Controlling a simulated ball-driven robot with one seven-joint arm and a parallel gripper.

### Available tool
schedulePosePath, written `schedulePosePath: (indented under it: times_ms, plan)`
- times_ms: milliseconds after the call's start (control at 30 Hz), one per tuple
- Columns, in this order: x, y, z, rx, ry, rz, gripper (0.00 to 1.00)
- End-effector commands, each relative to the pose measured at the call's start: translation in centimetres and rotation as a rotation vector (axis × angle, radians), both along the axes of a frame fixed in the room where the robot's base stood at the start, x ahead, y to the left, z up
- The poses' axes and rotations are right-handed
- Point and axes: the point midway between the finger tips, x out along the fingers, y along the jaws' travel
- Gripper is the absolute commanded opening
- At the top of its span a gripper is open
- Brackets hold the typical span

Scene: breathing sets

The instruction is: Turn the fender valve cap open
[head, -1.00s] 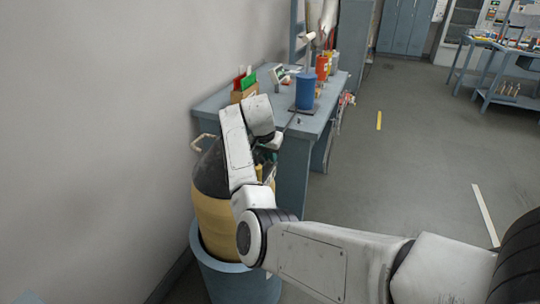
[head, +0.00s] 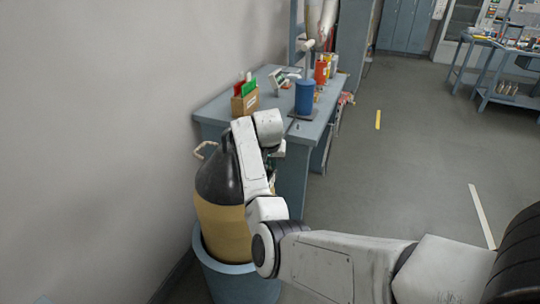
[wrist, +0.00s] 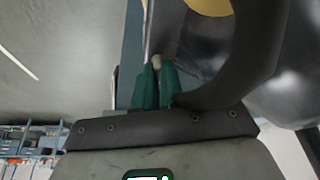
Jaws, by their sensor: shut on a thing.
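The fender (head: 222,222) is a yellow, bulging body with a black top, standing in a blue tub against the wall in the head view. My arm covers its right side. In the wrist view its grey-black surface (wrist: 285,70) fills the right side, with a dark curved loop in front. The green fingers of my gripper (wrist: 158,68) are close together beside that loop. A small pale piece, seemingly the valve cap (wrist: 157,60), shows between the fingertips. Its turned angle cannot be told. In the head view my fingers are mostly hidden behind the arm.
The blue tub (head: 240,284) holds the fender. Just behind it is a blue-grey workbench (head: 222,108) with a blue canister (head: 305,95), a cardboard box (head: 244,104) and orange containers. The wall is close on the left; open floor (head: 400,170) lies right.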

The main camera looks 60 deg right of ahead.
Motion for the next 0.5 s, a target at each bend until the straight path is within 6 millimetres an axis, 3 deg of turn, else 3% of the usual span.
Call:
schedulePosePath:
  times_ms: [33,500]
  plan:
    - [-0.23,-0.07,0.67,0.001,0.002,0.043,0.00]
    - [-0.38,-0.33,0.45,0.000,-0.001,0.490,0.00]
